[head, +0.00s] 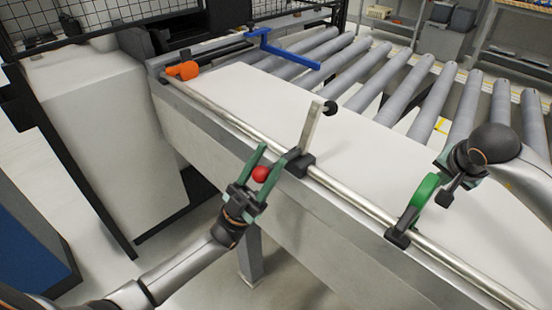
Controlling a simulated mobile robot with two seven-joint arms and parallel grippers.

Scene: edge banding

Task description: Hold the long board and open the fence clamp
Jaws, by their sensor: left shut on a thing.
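The long white board (370,150) lies flat across the bed, behind the metal rail. My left gripper (265,165), with green fingers, is at the bed's front side, with a red ball knob (261,174) between its fingers; it is shut on this knob. Just right of it, a black clamp block (299,163) sits on the rail with an upright pale lever (311,128) tipped by a black ball. My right gripper (452,165) is over the board at the right, beside a curved green handle (425,192). Its fingers are largely hidden by its wrist.
The metal rail (350,197) runs along the bed's front edge. An orange part (183,70) sits at its far left end and a blue bar (290,55) crosses the far side. Grey rollers (407,87) lie beyond the board. A white cabinet (95,130) stands at left.

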